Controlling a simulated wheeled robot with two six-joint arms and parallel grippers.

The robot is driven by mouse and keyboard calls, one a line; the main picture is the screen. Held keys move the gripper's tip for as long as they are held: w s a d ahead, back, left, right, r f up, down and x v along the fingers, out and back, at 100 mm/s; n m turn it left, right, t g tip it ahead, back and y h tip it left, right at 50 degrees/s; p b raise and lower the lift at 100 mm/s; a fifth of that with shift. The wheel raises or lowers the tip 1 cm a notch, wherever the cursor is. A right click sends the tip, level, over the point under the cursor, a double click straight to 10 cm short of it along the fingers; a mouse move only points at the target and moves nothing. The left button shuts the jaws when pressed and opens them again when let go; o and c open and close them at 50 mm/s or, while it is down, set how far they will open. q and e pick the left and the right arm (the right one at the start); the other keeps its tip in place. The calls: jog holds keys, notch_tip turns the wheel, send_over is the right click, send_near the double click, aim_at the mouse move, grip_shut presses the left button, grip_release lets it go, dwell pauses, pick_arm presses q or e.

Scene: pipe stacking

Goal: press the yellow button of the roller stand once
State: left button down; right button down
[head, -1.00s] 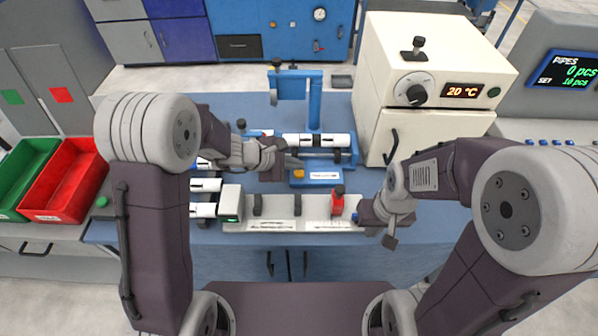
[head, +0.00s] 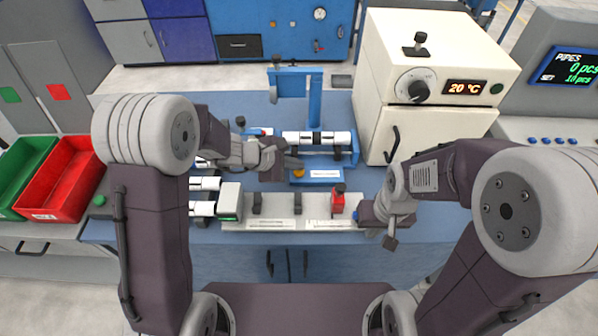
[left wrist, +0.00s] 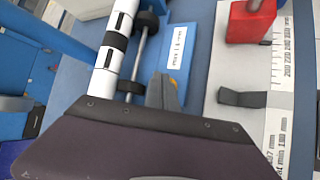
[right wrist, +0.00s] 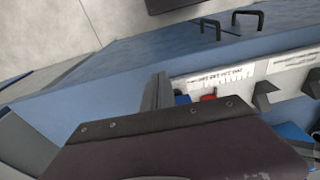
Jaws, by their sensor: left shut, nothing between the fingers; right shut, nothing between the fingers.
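The roller stand (head: 353,150) is a blue frame on the table with a white pipe with dark bands (head: 335,138) lying on its rollers. The yellow button (head: 298,173) sits at the left end of the stand's light blue labelled front block (head: 322,175). My left gripper (head: 297,163) is shut and empty, with its tips right at the button. In the left wrist view its fingers (left wrist: 160,92) partly hide the button (left wrist: 174,82); I cannot tell whether they touch it. My right gripper (head: 391,242) is shut and empty, near the table's front edge.
A grey measuring rail (head: 285,225) with a red block (head: 337,204) lies in front of the stand. White pipes (head: 203,208) lie to the left. A cream oven (head: 425,100) stands at right rear. Green (head: 25,170) and red bins (head: 62,190) are far left.

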aim_at(296, 172)
pick_arm(q)
jog(key=shift+f+b, duration=0.45)
jog(key=shift+b, duration=0.2)
pick_arm(e)
jog(key=shift+f, duration=0.55)
pick_arm(q)
jog(key=shift+r, duration=0.15)
pick_arm(e)
jog(key=shift+r, duration=0.1)
pick_arm(q)
jog(key=shift+r+p, duration=0.7)
jog(key=shift+r, duration=0.05)
pick_arm(e)
jog(key=shift+r, duration=0.55)
